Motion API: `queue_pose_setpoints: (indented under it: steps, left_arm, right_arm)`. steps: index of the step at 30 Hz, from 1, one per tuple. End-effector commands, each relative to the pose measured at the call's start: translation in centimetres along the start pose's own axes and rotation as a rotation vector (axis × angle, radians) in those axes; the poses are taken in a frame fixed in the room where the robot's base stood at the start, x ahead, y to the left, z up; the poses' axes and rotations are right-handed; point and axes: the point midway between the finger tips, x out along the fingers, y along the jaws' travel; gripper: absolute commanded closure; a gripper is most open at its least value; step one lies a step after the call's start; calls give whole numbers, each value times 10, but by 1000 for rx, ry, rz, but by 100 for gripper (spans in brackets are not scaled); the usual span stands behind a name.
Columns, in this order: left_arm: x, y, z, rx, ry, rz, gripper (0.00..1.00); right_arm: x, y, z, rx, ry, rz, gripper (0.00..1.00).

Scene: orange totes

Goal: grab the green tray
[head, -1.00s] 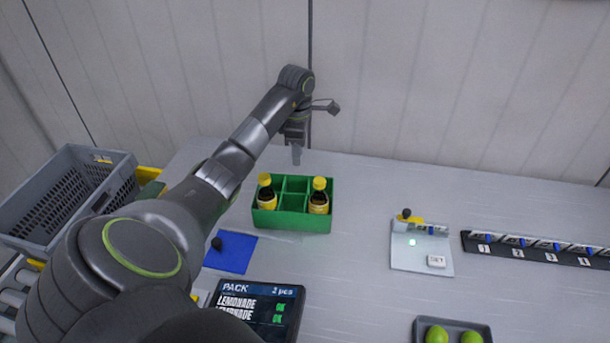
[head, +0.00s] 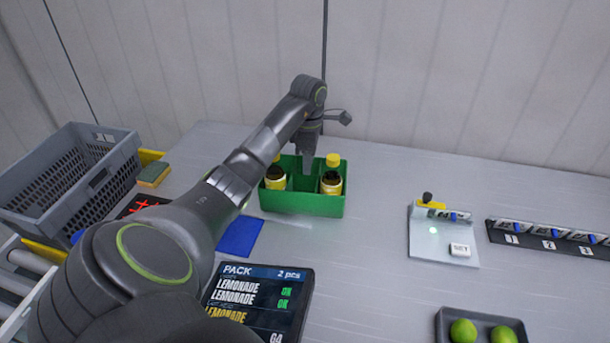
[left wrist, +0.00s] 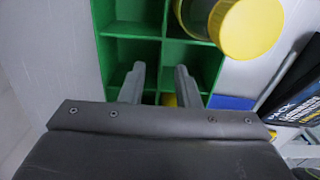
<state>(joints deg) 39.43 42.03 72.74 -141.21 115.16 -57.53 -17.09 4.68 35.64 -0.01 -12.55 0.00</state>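The green tray (head: 302,204) stands on the table, divided into compartments. It holds two dark bottles with yellow caps, one at the left (head: 275,178) and one at the right (head: 331,181). My left gripper (head: 304,172) reaches down over the tray's middle, between the bottles. In the left wrist view its two fingers (left wrist: 160,72) are apart, pointing at the tray's inner dividers (left wrist: 131,29). A yellow cap (left wrist: 250,28) is close at the upper right there, and a bit of yellow shows between the fingers. Whether the fingers touch the tray is unclear. My right gripper is out of view.
A grey crate (head: 75,165) stands at the left, with a sponge (head: 154,174) beside it. A blue mat (head: 240,236) and a PACK screen (head: 262,295) lie in front of the tray. A small panel (head: 440,238) stands to the right, with clear table between.

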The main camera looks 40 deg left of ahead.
Motion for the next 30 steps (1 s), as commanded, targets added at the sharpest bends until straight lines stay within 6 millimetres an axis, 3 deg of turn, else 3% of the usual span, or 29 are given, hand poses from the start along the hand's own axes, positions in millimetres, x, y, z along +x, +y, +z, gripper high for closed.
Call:
queue_pose_setpoints:
  steps: [1, 11, 20, 24, 30]
  left_arm:
    - [11, 0, 0, 0, 0, 0, 71]
    - [23, 0, -2, 0, 0, 0, 71]
    - [52, -1, -9, -1, 1, 1, 71]
    - [65, -2, -8, 0, 0, -3, 71]
    - [68, -1, -8, 0, 0, 0, 71]
  right_arm:
    - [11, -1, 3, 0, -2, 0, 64]
    - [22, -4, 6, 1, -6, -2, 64]
    - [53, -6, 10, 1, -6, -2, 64]
    - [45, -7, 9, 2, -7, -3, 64]
    - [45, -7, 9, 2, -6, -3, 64]
